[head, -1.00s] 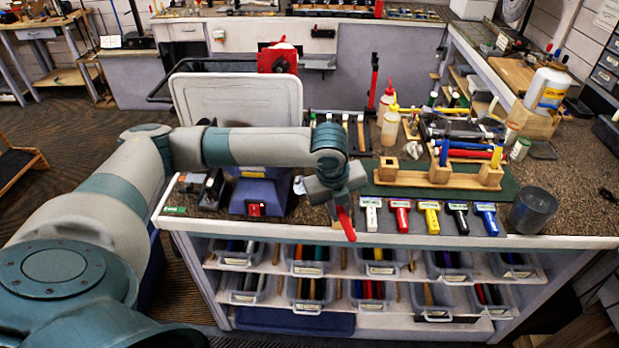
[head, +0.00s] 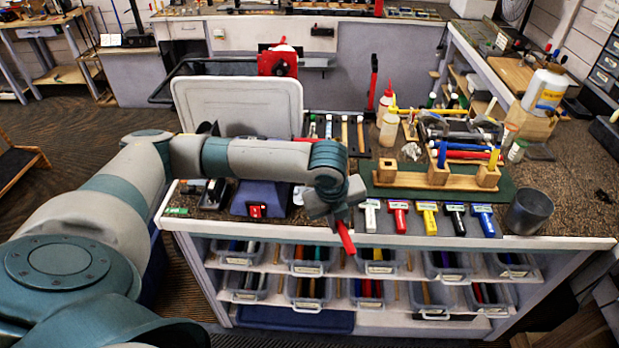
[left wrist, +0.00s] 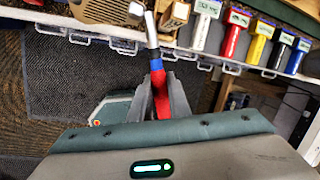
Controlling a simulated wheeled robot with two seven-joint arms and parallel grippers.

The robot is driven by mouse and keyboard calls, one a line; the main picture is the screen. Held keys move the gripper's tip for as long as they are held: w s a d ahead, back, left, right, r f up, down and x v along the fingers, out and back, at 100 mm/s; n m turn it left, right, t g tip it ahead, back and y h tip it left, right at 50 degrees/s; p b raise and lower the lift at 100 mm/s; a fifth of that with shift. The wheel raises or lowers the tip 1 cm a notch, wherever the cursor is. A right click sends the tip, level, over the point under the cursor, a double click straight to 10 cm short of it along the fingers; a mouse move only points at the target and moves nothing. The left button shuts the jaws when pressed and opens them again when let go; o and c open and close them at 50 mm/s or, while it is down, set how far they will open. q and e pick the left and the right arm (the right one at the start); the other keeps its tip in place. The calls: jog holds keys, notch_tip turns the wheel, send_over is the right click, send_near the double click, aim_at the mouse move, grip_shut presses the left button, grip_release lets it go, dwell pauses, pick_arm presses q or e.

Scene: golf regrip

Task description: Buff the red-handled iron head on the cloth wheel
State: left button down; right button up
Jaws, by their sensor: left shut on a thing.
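My left gripper (head: 342,218) is shut on a red-handled iron (head: 346,238) in front of the bench's front edge. In the left wrist view the iron (left wrist: 158,85) has a red handle, a blue band and a silver metal end pointing toward the bench. The two fingers (left wrist: 160,105) close around the red handle. A blue machine with a red switch (head: 256,210) stands on the bench, left of my gripper and partly behind my arm. I cannot clearly make out its cloth wheel. My right gripper is not in view.
A row of coloured-handled tools (head: 427,217) lies right of my gripper, with a wooden rack (head: 440,178) behind and a dark cup (head: 530,211) at the right. A large pale panel (head: 238,105) stands behind my arm. Bins (head: 380,265) fill shelves below the bench top.

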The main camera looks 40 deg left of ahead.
pick_arm(q)
jog(key=shift+s+d, duration=0.15)
jog(key=shift+s, duration=0.05)
dwell(0.3)
jog(key=shift+s+d, duration=0.2)
jog(key=shift+s, duration=0.15)
jog(key=s+d, duration=0.1)
jog(key=s, duration=0.2)
jog(key=s+d, duration=0.1)
jog(key=shift+s+d, duration=0.15)
jog(key=shift+d, duration=0.2)
